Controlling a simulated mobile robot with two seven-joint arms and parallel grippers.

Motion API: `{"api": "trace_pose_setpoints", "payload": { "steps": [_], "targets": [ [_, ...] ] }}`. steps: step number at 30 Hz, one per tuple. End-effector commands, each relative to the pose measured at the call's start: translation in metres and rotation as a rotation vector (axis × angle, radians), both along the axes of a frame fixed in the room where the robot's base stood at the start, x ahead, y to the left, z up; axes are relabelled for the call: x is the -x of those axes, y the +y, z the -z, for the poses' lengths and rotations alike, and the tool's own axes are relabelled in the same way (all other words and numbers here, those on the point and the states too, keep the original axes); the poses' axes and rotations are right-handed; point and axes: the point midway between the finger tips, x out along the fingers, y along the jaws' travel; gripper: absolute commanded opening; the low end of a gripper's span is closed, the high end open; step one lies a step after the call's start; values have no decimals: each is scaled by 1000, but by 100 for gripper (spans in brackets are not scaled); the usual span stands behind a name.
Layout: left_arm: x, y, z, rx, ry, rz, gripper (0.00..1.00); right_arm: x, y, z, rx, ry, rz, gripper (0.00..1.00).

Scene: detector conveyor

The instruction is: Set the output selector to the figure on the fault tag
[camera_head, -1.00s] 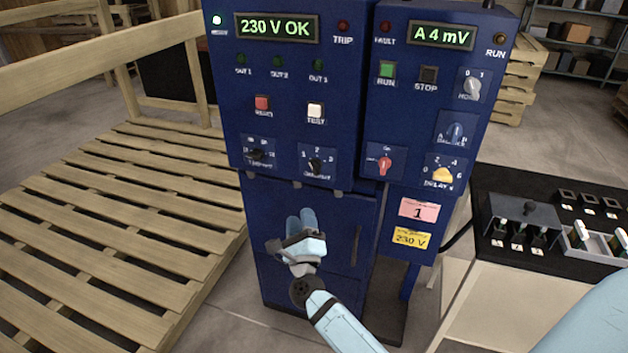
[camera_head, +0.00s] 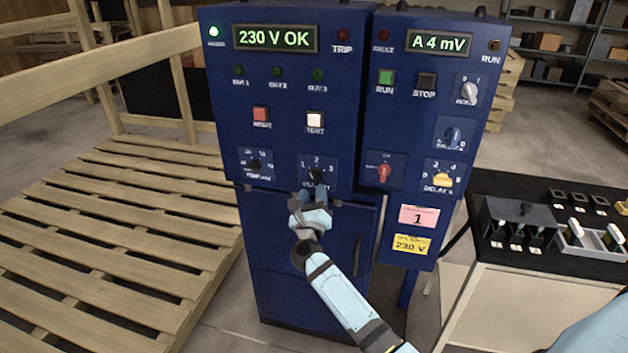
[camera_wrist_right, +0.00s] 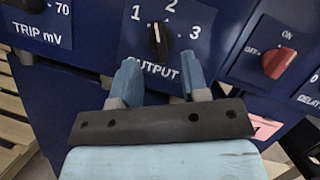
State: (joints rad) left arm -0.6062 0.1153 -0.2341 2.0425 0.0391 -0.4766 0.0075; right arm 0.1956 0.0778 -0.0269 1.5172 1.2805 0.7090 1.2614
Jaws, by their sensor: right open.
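The output selector (camera_head: 316,176) is a black knob on a blue plate with the figures 1, 2 and 3, low on the left cabinet. In the right wrist view the knob (camera_wrist_right: 158,42) has a pale line on its upper part. The line points roughly upward, but I cannot tell exactly which figure it marks. The fault tag (camera_head: 418,217) is pink, reads 1, and sits on the lower right panel. My right gripper (camera_head: 314,199) is open, empty and just below the selector, its fingers (camera_wrist_right: 160,78) apart and short of the knob. My left gripper is not in view.
The trip mV knob (camera_head: 254,166) is left of the selector, and a red on/off knob (camera_head: 384,174) is right of it. A yellow delay knob (camera_head: 443,180) sits further right. A yellow 230 V label (camera_head: 411,244) is under the tag. A wooden pallet (camera_head: 120,230) lies left.

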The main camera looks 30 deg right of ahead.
Motion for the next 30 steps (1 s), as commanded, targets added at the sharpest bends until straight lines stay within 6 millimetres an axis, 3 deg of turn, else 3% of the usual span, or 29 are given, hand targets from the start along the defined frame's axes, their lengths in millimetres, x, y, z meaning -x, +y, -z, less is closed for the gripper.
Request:
{"api": "trace_pose_setpoints", "payload": {
  "steps": [7,20,24,30],
  "targets": [
    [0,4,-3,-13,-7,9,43,-28,-22,-13,1,0,0,42],
    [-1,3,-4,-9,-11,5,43,-34,-28,-16,1,1,0,42],
    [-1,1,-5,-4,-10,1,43,-34,-28,-16,1,1,0,9],
    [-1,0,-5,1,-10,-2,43,-34,-28,-17,1,-1,1,4]
  ]
}}
